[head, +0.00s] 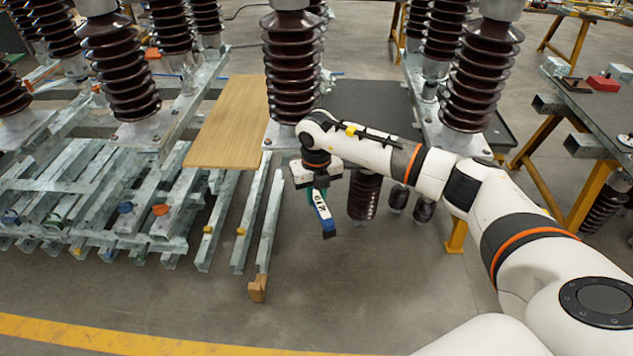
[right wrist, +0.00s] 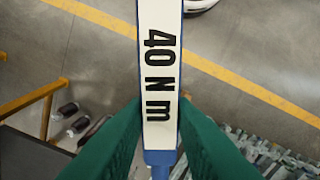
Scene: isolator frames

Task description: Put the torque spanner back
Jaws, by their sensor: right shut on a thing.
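The torque spanner (head: 323,215) is a white and blue bar with a dark end, and it hangs tilted below my right gripper (head: 314,193) in the head view. In the right wrist view the spanner (right wrist: 159,70) stands upright in the picture, its white face marked "40 N m". The green fingers of my right gripper (right wrist: 160,130) are shut on it from both sides, near its blue lower part. It is held in the air, apart from the frames. My left gripper is not in view.
Brown ribbed insulators (head: 293,65) stand on galvanised steel frames (head: 95,195). A wooden board (head: 230,125) and a dark panel (head: 375,105) lie between them. A grey bench (head: 605,110) with yellow legs and a red block (head: 603,83) stands at right. The front floor is clear.

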